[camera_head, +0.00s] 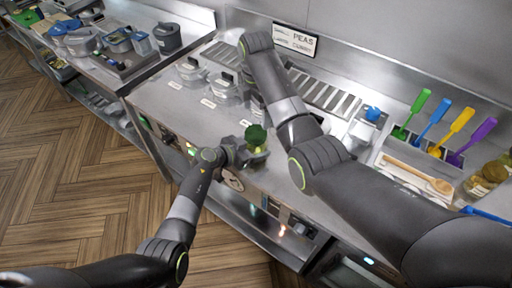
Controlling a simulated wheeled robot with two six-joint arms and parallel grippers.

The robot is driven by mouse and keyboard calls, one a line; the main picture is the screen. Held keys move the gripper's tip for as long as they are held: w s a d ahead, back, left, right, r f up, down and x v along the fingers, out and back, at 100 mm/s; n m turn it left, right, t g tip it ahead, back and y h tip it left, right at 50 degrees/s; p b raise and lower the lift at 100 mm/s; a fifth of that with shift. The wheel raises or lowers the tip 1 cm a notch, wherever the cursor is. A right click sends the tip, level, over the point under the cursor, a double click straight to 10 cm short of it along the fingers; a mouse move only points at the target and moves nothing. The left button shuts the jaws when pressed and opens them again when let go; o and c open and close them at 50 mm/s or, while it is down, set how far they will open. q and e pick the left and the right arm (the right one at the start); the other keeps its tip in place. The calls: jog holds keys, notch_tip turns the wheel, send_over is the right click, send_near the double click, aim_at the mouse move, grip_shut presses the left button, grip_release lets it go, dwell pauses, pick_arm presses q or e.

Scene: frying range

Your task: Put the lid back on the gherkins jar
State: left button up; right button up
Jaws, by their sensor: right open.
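Two jars with brownish-green contents stand at the right edge, one jar (476,186) nearer and another jar (495,171) behind it. They look like the gherkins, but their labels are too small to read. I cannot make out a loose lid. My right arm reaches in from the right across the counter, far left of the jars; its gripper is open, its fingers mostly hidden behind the arm.
Several colored utensils, such as a blue one (432,122), stand at the back right. A wooden spoon (418,174) lies before them. Lidded grey containers (190,72) stand left of my right arm. Bare counter (165,98) shows at the left.

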aim_at(256, 132)
jog(key=shift+f, duration=4.05)
jog(key=c, duration=1)
jog(key=m, duration=0.3)
jog(key=shift+m, duration=0.3)
jog(key=m, duration=0.4)
jog(key=shift+m, duration=0.4)
jog(key=o, duration=1.2)
